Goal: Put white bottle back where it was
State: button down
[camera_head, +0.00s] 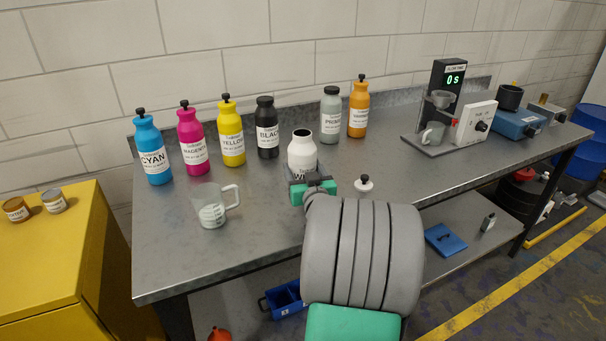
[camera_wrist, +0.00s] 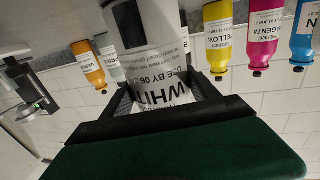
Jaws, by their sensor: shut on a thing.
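The white bottle (camera_head: 302,150) is upright, with no cap on its neck, at the gap in the bottle row between the black bottle (camera_head: 267,128) and the grey primer bottle (camera_head: 330,115). My gripper (camera_head: 308,180) is shut around its lower body from the front. In the wrist view the white bottle (camera_wrist: 165,75) appears upside down between the fingers, its label reading WHITE. The fingers hide its base in the head view, so I cannot tell whether it touches the table.
Cyan (camera_head: 153,150), magenta (camera_head: 192,140), yellow (camera_head: 231,133) and orange (camera_head: 358,108) bottles stand along the back of the metal table (camera_head: 180,250). A clear measuring jug (camera_head: 212,208) stands front left. A dispenser with scale (camera_head: 445,110) stands at right.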

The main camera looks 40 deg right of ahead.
jog(key=shift+r, duration=0.25)
jog(key=shift+f, duration=0.15)
jog(key=shift+c, duration=1)
grip_release()
jog(key=shift+f, duration=0.1)
jog(key=b+v, duration=0.2)
jog(key=v, duration=1)
